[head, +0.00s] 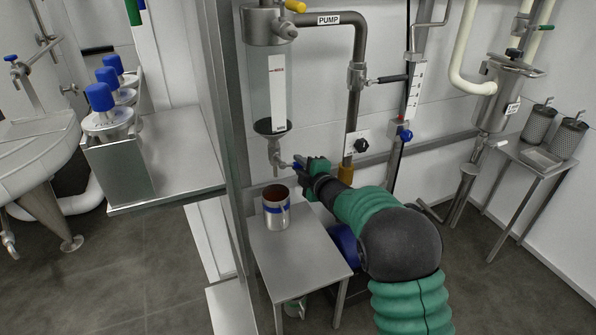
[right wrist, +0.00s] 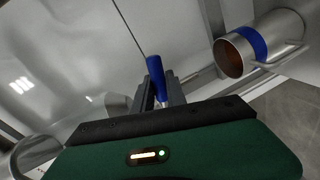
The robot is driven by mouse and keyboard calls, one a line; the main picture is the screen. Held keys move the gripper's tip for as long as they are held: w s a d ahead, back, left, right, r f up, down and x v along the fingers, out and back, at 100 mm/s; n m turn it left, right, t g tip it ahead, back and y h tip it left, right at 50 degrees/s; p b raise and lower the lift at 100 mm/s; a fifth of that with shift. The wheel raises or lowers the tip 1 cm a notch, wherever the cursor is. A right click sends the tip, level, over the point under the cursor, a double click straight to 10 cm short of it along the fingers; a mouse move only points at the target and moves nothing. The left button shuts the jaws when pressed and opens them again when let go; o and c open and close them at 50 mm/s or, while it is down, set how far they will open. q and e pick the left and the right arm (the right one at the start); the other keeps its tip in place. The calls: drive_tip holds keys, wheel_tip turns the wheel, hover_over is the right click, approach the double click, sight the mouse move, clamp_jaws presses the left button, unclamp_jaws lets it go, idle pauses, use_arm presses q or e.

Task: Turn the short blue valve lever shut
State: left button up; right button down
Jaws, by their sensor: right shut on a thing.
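The short blue valve lever (right wrist: 155,68) stands between the two dark fingers of my right gripper (right wrist: 160,95) in the right wrist view. The gripper is shut on it, and the blue handle sticks out past the fingers. In the head view my right gripper (head: 301,166) reaches from the right to the small valve (head: 276,157) under the glass vessel (head: 278,95). The fingers cover most of the lever there. My left gripper is out of view.
A metal mug with a blue band (head: 276,214) stands on a small steel table (head: 299,258) just below the valve. The PUMP pipe (head: 354,110) rises behind my right gripper. A steel post (head: 226,140) stands to the left.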

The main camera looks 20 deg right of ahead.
drive_tip(key=shift+r+n+h+b, duration=0.3)
drive_tip(key=shift+r+n+b, duration=0.2)
drive_tip(key=shift+n, duration=0.6)
drive_tip(key=shift+a, duration=0.1)
drive_tip(key=c, duration=1.6)
unclamp_jaws()
drive_tip(key=shift+o, duration=1.3)
drive_tip(key=shift+r, duration=0.1)
drive_tip(key=s+r+p, duration=0.3)
drive_tip(key=s+p, duration=0.2)
drive_tip(key=s, duration=1.1)
drive_tip(key=shift+s+d, duration=0.25)
drive_tip(key=shift+d, duration=0.05)
